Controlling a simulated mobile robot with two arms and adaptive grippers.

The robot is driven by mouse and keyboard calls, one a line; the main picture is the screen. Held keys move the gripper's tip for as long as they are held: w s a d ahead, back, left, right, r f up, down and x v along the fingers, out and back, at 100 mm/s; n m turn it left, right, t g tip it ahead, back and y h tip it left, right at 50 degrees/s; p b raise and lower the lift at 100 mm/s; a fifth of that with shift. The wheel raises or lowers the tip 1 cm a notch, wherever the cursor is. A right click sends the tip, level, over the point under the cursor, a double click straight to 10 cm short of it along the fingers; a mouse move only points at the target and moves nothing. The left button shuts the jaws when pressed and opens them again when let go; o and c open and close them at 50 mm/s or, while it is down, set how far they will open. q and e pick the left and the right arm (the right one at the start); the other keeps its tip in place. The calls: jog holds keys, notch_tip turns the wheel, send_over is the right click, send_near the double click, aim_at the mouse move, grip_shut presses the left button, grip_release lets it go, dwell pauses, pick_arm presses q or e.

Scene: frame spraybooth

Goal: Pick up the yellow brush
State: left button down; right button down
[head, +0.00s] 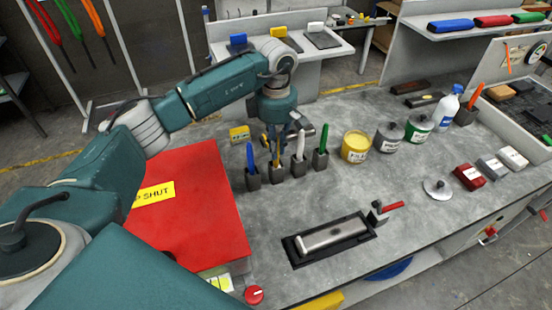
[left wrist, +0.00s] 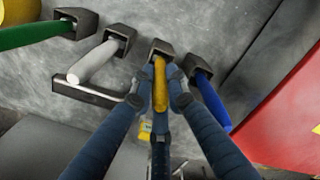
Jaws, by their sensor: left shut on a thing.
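The yellow brush (head: 276,157) stands upright in a small dark holder (head: 276,174) on the grey bench, between a blue brush (head: 250,157) and a white brush (head: 300,146). My left gripper (head: 276,143) points down over it, and in the left wrist view its two fingers (left wrist: 160,88) are closed on the yellow handle (left wrist: 160,80) from both sides. The lower end of the brush is still inside its holder (left wrist: 162,50). The gripper hides the top of the handle in the head view. My right gripper is not in view.
A green brush (head: 322,138) stands in a holder to the right. Yellow (head: 356,147) and grey (head: 389,137) tins stand beyond. A red panel (head: 195,215) lies left, and a dark tray (head: 330,240) lies in front. The bench between holders and tray is clear.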

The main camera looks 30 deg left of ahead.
pick_arm(q)
jog(key=shift+r, duration=0.15)
jog(key=shift+w+r+b, duration=0.1)
jog(key=shift+r+b, duration=0.25)
jog(key=shift+r, duration=0.25)
notch_tip(320, 180, up, 10)
jog(key=b, duration=0.3)
jog(key=shift+r, duration=0.15)
notch_tip(320, 180, up, 8)
jog(key=shift+r, duration=0.1)
